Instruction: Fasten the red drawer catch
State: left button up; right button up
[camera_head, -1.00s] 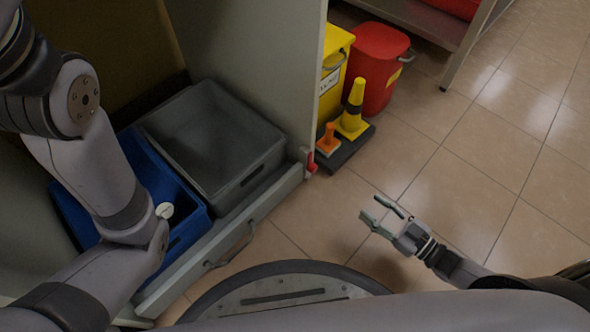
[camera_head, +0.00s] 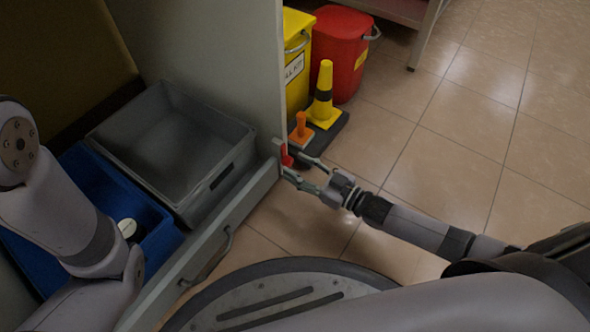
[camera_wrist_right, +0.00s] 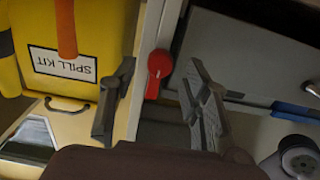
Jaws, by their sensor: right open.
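The red drawer catch (camera_head: 286,156) is on the cabinet edge, at the right end of the drawer front (camera_head: 222,236). My right gripper (camera_head: 304,170) is beside it in the head view, partly covering its lower side. In the right wrist view the red catch (camera_wrist_right: 158,70) shows whole, with a round head and a short lever pointing down in the picture. It lies between the two open fingers of my right gripper (camera_wrist_right: 158,100), beyond their tips, with no contact that I can make out. My left arm reaches in at the left; its gripper is not visible.
The drawer holds a grey bin (camera_head: 236,168) and a blue bin (camera_head: 160,222). Right of the cabinet stand a yellow spill kit bin (camera_head: 297,75), a red bucket (camera_head: 340,60) and small cones (camera_head: 322,100) on a dark base. The tiled floor at right is clear.

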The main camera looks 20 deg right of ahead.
jog(key=shift+x, duration=0.8)
jog(key=shift+c, duration=0.3)
grip_shut()
